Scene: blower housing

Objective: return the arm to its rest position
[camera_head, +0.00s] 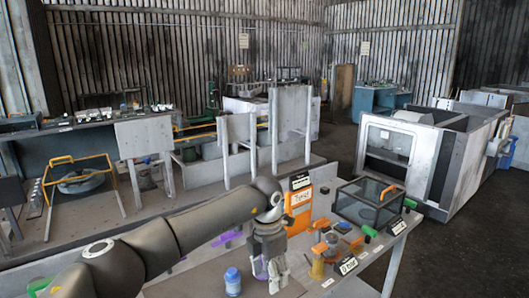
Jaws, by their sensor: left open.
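My left arm (165,240) reaches in from the lower left over the front workbench (190,286). Its gripper (269,275) points down above the bench top, with its fingers apart. Something purple (258,265) shows at the fingers; whether it lies between or behind them I cannot tell. A blue capped jar (232,281) stands on the bench just left of the gripper, apart from it. My right gripper is not in view.
Right of the gripper are an orange box (298,208), a dark clear-sided case (369,203) with an orange handle, and small orange and yellow parts (317,262). A yellow-framed fixture (82,184) stands at left. Grey machine housings (430,160) stand beyond open floor.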

